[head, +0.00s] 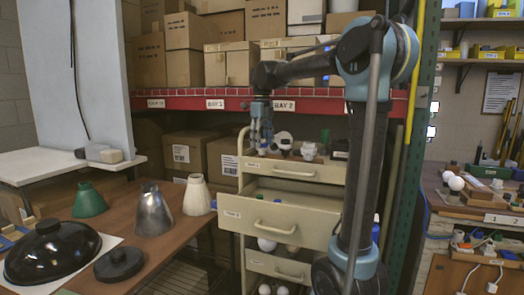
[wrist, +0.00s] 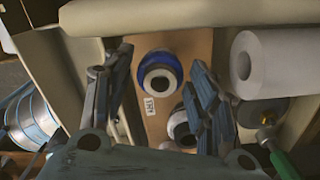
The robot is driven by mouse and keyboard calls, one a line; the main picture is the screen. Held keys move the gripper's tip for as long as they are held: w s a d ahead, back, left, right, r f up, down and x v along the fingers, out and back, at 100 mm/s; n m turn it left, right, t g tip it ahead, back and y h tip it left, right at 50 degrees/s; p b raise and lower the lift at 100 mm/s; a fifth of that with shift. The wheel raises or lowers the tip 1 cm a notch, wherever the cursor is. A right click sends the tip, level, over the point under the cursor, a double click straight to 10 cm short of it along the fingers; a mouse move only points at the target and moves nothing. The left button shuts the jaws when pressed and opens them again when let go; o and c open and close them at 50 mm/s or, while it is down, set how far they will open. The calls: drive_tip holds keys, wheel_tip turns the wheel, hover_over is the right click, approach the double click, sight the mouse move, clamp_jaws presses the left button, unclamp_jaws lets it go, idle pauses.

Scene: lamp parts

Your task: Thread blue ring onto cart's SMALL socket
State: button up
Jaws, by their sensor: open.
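In the wrist view a blue ring (wrist: 147,58) lies around a pale round socket (wrist: 160,80) with a dark opening, on the cart's brown top (wrist: 196,48). I cannot tell how far down the ring sits. A second pale socket (wrist: 178,128) is partly hidden behind the right finger. A small white label (wrist: 149,107) beside them is not readable. My gripper (wrist: 160,62) is open, its fingers apart on either side of the ring, not visibly touching it. In the head view my gripper (head: 262,136) points down over the left part of the cart (head: 291,172).
A white roll (wrist: 266,62) and a green-handled tool (wrist: 282,160) are right of the fingers. The cart's drawer (head: 280,221) stands open in front. A wooden table (head: 165,243) at left holds lamp shades. Shelves with boxes (head: 268,22) stand behind.

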drive_tip(key=n, duration=0.4)
drive_tip(key=shift+n, duration=0.3)
drive_tip(key=n, duration=0.3)
drive_tip(key=shift+n, duration=0.4)
drive_tip(key=n, duration=0.3)
drive_tip(key=shift+n, duration=0.3)
drive_tip(key=n, duration=0.3)
drive_tip(key=shift+n, duration=0.4)
drive_tip(key=n, duration=0.3)
drive_tip(key=shift+n, duration=0.3)
drive_tip(key=n, duration=1.1)
drive_tip(key=shift+n, duration=0.3)
